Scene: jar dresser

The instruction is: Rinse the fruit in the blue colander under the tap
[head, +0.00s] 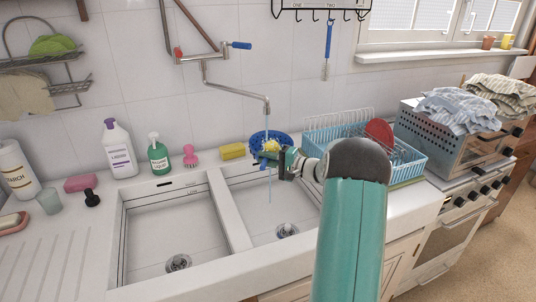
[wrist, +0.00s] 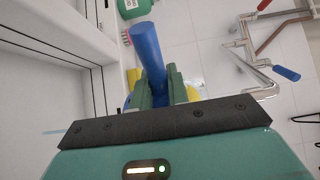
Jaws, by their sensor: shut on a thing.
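The blue colander (head: 257,137) is held up under the tap (head: 236,92), above the right sink basin. Yellow fruit (head: 271,145) shows in it; how many pieces I cannot tell. A thin blue stream runs from the spout into the colander, and a stream (head: 270,188) shows below it. My gripper (head: 281,160) is shut on the colander at its near side. In the wrist view, my green fingers (wrist: 158,85) close around a blue bar-like part of the colander (wrist: 147,48). The rest of the colander is mostly hidden there.
The double sink (head: 235,215) has a divider between its basins. A yellow sponge (head: 233,151), pink brush (head: 190,155) and green soap bottle (head: 158,155) stand behind it. A blue dish rack (head: 350,135) with a red plate stands close on the right. The left basin is empty.

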